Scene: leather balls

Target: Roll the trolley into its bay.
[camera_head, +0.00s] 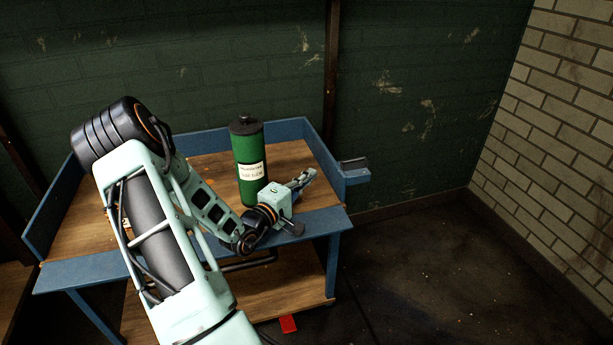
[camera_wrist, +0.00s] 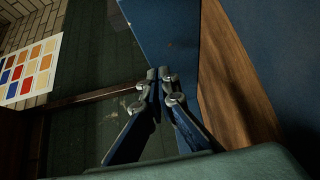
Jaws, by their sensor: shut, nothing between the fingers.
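The blue-framed trolley (camera_head: 60,272) has a wooden top with raised blue edges and a lower wooden shelf. It stands against the green wall. A blue bracket with a dark end (camera_head: 355,170) sticks out from its right side. My gripper (camera_head: 309,172) is over the right part of the top, beside a green canister and near the right edge panel. In the wrist view my gripper (camera_wrist: 160,76) is shut and empty in front of a blue panel (camera_wrist: 170,28), with wood (camera_wrist: 228,95) to the right. I cannot tell whether the fingertips touch the panel. No bay is clearly marked.
The green canister (camera_head: 248,150) with a dark cap and label stands upright on the top. A red object (camera_head: 288,324) lies on the floor in front. Dark floor (camera_head: 430,265) is clear to the right, up to the brick wall (camera_head: 560,130). A colour chart (camera_wrist: 32,70) shows in the wrist view.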

